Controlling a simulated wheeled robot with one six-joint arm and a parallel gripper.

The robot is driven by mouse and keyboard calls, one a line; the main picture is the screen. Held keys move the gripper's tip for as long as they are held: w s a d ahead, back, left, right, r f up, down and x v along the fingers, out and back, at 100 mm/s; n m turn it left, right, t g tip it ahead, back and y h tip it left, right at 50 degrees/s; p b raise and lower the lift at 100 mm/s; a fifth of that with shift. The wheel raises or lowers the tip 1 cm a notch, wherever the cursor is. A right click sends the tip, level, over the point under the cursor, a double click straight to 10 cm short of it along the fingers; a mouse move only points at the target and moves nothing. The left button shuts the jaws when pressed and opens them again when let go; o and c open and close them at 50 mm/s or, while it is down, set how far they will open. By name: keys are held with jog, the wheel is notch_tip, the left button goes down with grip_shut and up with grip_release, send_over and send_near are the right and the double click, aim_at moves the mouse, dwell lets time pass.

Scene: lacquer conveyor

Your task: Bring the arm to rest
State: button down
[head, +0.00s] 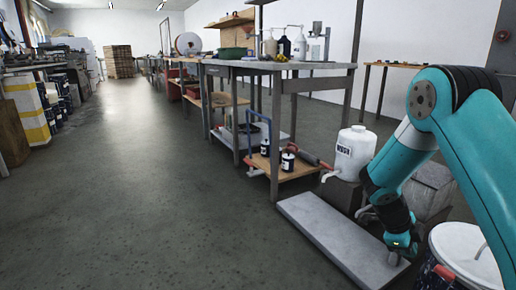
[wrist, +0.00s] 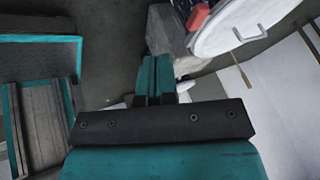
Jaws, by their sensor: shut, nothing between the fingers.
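My teal arm comes in from the right in the head view and bends down. My gripper (head: 395,256) points downward over the near right end of a low grey slab (head: 315,222). Whether it touches the slab I cannot tell. In the wrist view its two teal fingers (wrist: 156,76) lie together, shut, with nothing between them.
A white-lidded drum (head: 465,248) stands close to the right of my gripper; its lid (wrist: 240,22) fills the wrist view's top right. A white wash container (head: 354,153) stands behind the slab. A workbench (head: 285,66) is beyond. The aisle floor (head: 130,180) at left is clear.

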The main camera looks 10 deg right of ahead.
jog(key=s+a+r+n+t+y+p, duration=0.1)
jog(key=s+a+r+n+y, duration=0.15)
jog(key=a+r+n, duration=0.6)
jog(key=s+a+r+n+t+y+p, duration=0.1)
jog(key=s+a+r+n+t+y, duration=0.15)
jog(key=a+r+n, duration=0.65)
jog(key=s+a+r+n+g+y+p, duration=0.1)
jog(key=s+a+r+n+y, duration=0.2)
jog(key=s+a+r+n, duration=0.35)
jog(key=s+a+r+n+g+y+p, duration=0.15)
jog(key=s+a+r+n, duration=0.25)
jog(key=s+a+n, duration=0.55)
notch_tip(320, 180, up, 38)
jog(key=s+d+n+p, duration=0.1)
jog(key=s+d+p, duration=0.1)
jog(key=p, duration=3.6)
jog(key=shift+f+n+t+y, duration=0.2)
jog(key=shift+n+t+y, duration=0.15)
jog(key=shift+t, duration=0.05)
jog(key=shift+d, duration=0.1)
